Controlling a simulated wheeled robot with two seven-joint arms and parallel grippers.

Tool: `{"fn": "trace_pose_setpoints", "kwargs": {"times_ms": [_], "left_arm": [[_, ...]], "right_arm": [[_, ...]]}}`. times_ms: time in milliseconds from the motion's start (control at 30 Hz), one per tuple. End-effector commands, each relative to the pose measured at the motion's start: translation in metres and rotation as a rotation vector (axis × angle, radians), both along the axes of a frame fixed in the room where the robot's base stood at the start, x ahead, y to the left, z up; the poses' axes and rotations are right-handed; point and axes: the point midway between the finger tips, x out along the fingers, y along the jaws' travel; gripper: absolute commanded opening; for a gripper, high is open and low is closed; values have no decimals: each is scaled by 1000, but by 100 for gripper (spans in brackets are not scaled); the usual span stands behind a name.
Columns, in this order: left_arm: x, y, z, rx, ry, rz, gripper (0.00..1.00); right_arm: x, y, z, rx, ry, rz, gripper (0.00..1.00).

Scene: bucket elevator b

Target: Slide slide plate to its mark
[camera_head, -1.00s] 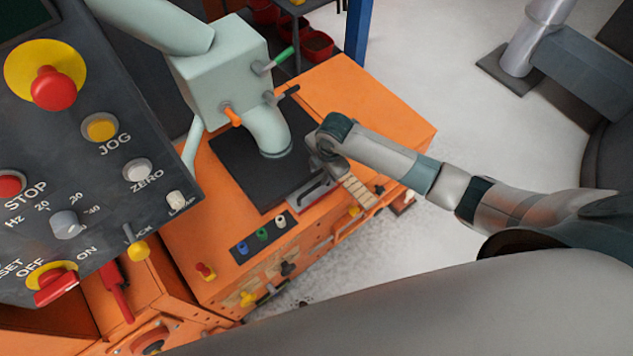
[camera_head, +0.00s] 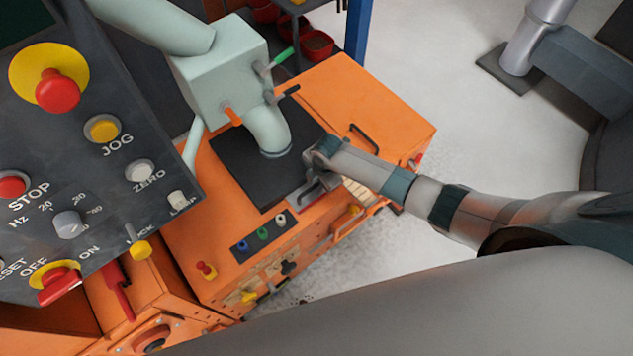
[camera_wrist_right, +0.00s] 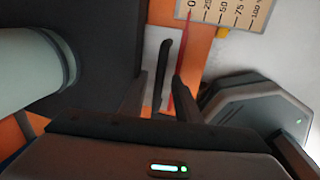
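The slide plate (camera_wrist_right: 152,40) shows as a pale grey strip in the right wrist view, with a dark upright handle (camera_wrist_right: 164,62) and a thin red line beside it. In the head view the plate (camera_head: 304,194) lies at the front edge of the black block, partly hidden by my right gripper (camera_head: 320,182). In the right wrist view my right gripper (camera_wrist_right: 160,88) is open, with one finger on each side of the handle and gaps visible. The scale (camera_wrist_right: 228,12) reads from 0 upward; the plate lies near its 0 end. My left gripper is not in view.
A pale green chute (camera_head: 266,130) rises from the black block (camera_head: 245,165) left of my gripper. A black grab handle (camera_head: 365,139) stands on the orange housing (camera_head: 400,125). The control panel (camera_head: 95,165) fills the left. Several knobs line the housing's front.

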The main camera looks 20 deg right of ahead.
Motion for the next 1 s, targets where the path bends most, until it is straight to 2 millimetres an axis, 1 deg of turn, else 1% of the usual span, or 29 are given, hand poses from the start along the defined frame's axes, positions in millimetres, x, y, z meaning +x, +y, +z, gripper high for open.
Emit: {"fn": "trace_pose_setpoints", "kwargs": {"times_ms": [100, 133, 233, 267, 467, 633, 733, 1000], "left_arm": [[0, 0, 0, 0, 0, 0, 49], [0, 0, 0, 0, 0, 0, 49], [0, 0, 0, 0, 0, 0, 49], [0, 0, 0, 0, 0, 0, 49], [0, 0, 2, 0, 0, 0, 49], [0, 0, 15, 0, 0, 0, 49], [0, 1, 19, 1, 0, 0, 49], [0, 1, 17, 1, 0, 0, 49]], "right_arm": [[0, 0, 0, 0, 0, 0, 30], [0, 0, 0, 0, 0, 0, 25], [0, 0, 0, 0, 0, 0, 1], [0, 0, 0, 0, 0, 0, 0], [-2, -1, 1, 0, 0, 0, 0], [-16, -7, 3, -2, 2, 0, 0], [-23, -9, 2, -1, 3, -1, 0], [-23, -9, 0, 0, 0, -1, 0]]}}
